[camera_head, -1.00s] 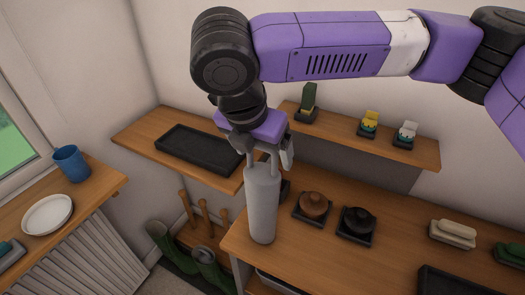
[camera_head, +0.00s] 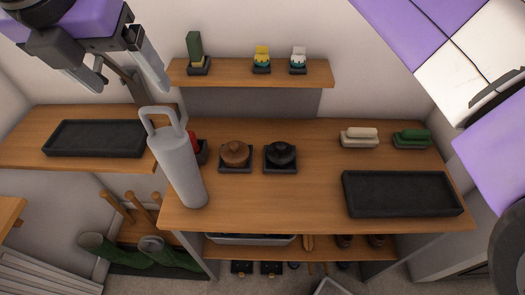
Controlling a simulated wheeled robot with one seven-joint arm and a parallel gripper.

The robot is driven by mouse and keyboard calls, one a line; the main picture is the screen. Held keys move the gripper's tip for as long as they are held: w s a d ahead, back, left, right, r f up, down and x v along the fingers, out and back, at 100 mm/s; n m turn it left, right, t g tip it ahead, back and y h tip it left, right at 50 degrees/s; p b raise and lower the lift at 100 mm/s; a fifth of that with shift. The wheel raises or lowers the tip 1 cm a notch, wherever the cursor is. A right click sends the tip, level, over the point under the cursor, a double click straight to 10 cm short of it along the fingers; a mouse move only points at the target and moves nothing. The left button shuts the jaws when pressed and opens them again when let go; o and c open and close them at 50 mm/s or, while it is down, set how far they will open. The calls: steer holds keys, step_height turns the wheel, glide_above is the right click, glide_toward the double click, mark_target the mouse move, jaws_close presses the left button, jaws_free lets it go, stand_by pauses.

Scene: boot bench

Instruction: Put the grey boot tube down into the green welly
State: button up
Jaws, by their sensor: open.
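The grey boot tube (camera_head: 178,168), a tall cylinder with a loop handle on top, stands on the left end of the wooden bench. My gripper (camera_head: 130,85) is open and empty, up and to the left of the tube's handle, apart from it. Two green wellies are low at the left, below the bench: one (camera_head: 98,245) slants with its shaft toward the left, and the other (camera_head: 153,243) shows its open top. Their lower parts are partly hidden.
Wooden boot-rack pegs (camera_head: 116,206) rise behind the wellies. Black trays lie on the left shelf (camera_head: 95,121) and the bench's right (camera_head: 400,172). A brown tin (camera_head: 235,154), a black tin (camera_head: 281,154) and brushes (camera_head: 360,136) stand on the bench. The bench's front middle is clear.

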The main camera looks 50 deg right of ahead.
steer(key=shift+a+f, duration=0.1)
steer(key=a+f+m+t+y, duration=0.2)
steer(key=a+f+m+y, duration=0.15)
steer(key=a+y, duration=0.75)
steer(key=a+f+m+t+y, duration=0.25)
steer(key=a+m+y, duration=0.35)
steer(key=a, duration=1)
steer(key=s+d+f+m+t+h, duration=0.4)
steer(key=s+d+f+m+t, duration=0.1)
steer(key=d+f+m, duration=0.35)
steer(key=s+d+f+m+t+h, duration=0.4)
steer(key=d+f+m+h, duration=0.1)
steer(key=d+f+m, duration=0.4)
steer(key=s+d+f+h, duration=0.1)
steer(key=s+d, duration=0.3)
steer(key=s, duration=0.3)
steer(key=s+d+f+n+g+h, duration=0.1)
steer(key=s+d+f, duration=0.1)
steer(key=s+d, duration=0.3)
steer(key=s+d+f+h, duration=0.1)
steer(key=s+d, duration=0.3)
steer(key=s, duration=0.7)
steer(key=shift+d+f+n+h, duration=0.15)
steer(key=shift+d+n+h, duration=0.1)
steer(key=shift+n+h, duration=0.25)
